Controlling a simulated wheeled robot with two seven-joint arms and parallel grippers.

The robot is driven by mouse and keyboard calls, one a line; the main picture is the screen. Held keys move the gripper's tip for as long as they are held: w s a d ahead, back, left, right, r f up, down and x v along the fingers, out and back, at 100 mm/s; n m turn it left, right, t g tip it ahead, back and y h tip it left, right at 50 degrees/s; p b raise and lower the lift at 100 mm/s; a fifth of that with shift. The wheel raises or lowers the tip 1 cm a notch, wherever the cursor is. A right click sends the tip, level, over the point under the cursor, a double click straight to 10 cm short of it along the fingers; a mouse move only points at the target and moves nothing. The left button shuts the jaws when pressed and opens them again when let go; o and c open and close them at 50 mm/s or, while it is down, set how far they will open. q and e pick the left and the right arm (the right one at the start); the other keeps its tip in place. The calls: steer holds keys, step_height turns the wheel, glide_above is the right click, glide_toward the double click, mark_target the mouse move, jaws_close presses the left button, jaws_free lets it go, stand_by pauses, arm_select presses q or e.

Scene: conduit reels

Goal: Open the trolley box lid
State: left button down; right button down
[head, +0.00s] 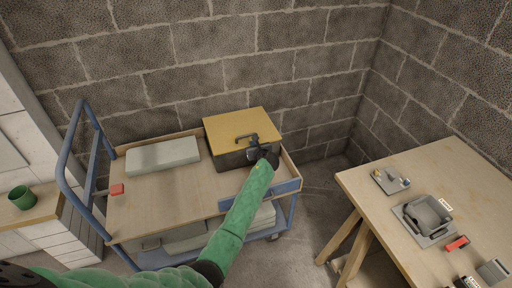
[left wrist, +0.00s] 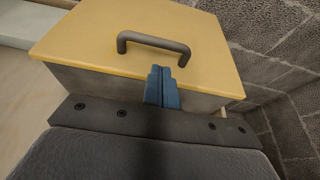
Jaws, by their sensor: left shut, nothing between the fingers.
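The trolley box (head: 232,160) stands at the right end of the blue trolley's top, a dark grey box with a flat yellow lid (head: 234,126). The lid lies closed on it. A dark bar handle (head: 246,137) is on the lid near its front edge; the handle (left wrist: 153,42) and the yellow lid (left wrist: 90,35) also show in the left wrist view. My left gripper (head: 262,152) is at the box's front right, just short of the handle. Its blue fingers (left wrist: 162,86) are shut together and empty, in front of the lid's front edge. My right gripper is not visible.
A wooden table (head: 385,215) with grey parts stands at right. Block walls (head: 180,60) stand close behind.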

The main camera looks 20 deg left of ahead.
arm_select(q)
steer(key=shift+x, duration=1.95)
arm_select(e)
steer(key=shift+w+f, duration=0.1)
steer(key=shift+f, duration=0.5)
arm_select(q)
steer(key=shift+a, duration=0.1)
steer(key=shift+r+p, duration=0.15)
steer(key=shift+p, duration=0.15)
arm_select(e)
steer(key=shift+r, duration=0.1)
